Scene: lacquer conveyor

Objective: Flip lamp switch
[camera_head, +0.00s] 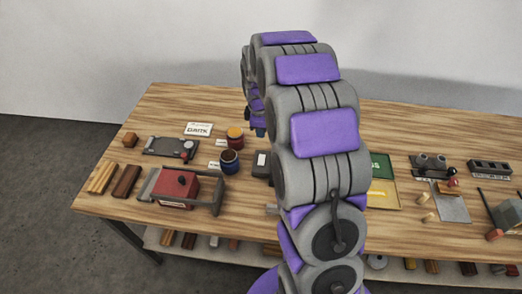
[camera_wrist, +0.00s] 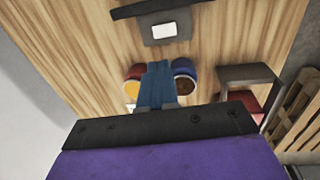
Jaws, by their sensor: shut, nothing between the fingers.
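A small dark box with a pale panel on top (camera_head: 262,161), possibly the lamp switch, sits on the wooden table just left of my arm. It also shows near the top of the wrist view (camera_wrist: 164,30), with a dark bar beyond it. I cannot tell its position, on or off. My gripper (camera_wrist: 158,68) has its blue fingers together and empty, apart from the box and pointing towards the table. In the head view, its tip (camera_head: 258,131) shows beside my arm, beyond the box. My arm hides the middle of the table, and no lamp is clearly identifiable.
A red-and-yellow jar (camera_head: 235,138) and a blue jar (camera_head: 229,162) stand left of the box. A red block in a grey frame (camera_head: 180,188) lies further left. A green-and-yellow tray (camera_head: 382,190) and metal parts (camera_head: 432,163) lie right of my arm.

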